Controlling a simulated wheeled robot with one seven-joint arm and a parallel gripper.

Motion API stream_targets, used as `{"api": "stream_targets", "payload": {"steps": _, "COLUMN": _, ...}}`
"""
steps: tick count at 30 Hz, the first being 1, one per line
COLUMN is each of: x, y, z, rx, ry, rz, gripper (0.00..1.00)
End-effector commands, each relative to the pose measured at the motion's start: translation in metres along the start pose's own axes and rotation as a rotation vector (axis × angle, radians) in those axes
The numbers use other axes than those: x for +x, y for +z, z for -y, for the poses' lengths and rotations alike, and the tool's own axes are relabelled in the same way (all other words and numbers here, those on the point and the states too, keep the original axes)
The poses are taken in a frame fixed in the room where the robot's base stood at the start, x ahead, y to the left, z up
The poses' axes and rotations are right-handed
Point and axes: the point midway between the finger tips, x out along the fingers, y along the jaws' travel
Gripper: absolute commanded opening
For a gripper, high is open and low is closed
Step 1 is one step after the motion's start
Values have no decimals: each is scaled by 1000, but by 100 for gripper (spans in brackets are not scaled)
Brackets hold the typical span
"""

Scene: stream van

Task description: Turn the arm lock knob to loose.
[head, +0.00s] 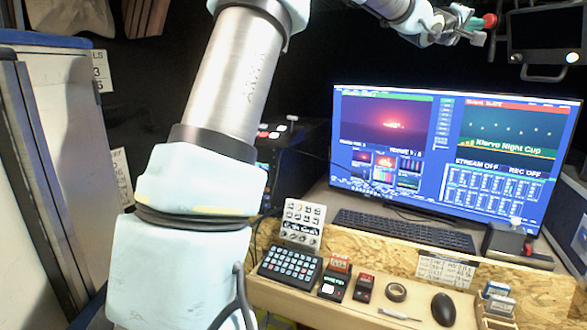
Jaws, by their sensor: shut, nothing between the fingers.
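My arm reaches across the top of the head view, and my gripper (474,24) is at its end, high above the monitor's top right. My gripper is shut and holds nothing. A small red knob-like part (490,20) shows right at the fingertips. I take it for the arm lock knob, but its marking and turn position are too small to read. I cannot tell whether the fingers touch it. A dark panel on a mount (545,35) hangs just to the right, with a pale round part on its lower edge.
A large monitor (455,145) stands below my gripper, with a keyboard (405,230) in front. A wooden shelf holds a button pad (290,266), small red-topped boxes (335,278), a tape roll (396,292) and a mouse (443,309). A pale cabinet (35,160) stands at left.

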Motion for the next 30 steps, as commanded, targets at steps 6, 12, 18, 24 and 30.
{"api": "stream_targets", "payload": {"steps": 6, "x": -11, "y": 10, "z": 5, "rx": 7, "ry": -4, "rz": -12, "gripper": 0}}
{"api": "stream_targets", "payload": {"steps": 12, "x": -18, "y": 8, "z": 0, "rx": 5, "ry": -11, "rz": -28, "gripper": 0}}
{"api": "stream_targets", "payload": {"steps": 18, "x": -10, "y": 8, "z": -2, "rx": 3, "ry": -13, "rz": -31, "gripper": 0}}
{"api": "stream_targets", "payload": {"steps": 24, "x": 14, "y": 14, "z": -3, "rx": 2, "ry": -12, "rz": -30, "gripper": 0}}
{"api": "stream_targets", "payload": {"steps": 30, "x": 36, "y": 16, "z": -5, "rx": 0, "ry": -13, "rz": -31, "gripper": 0}}
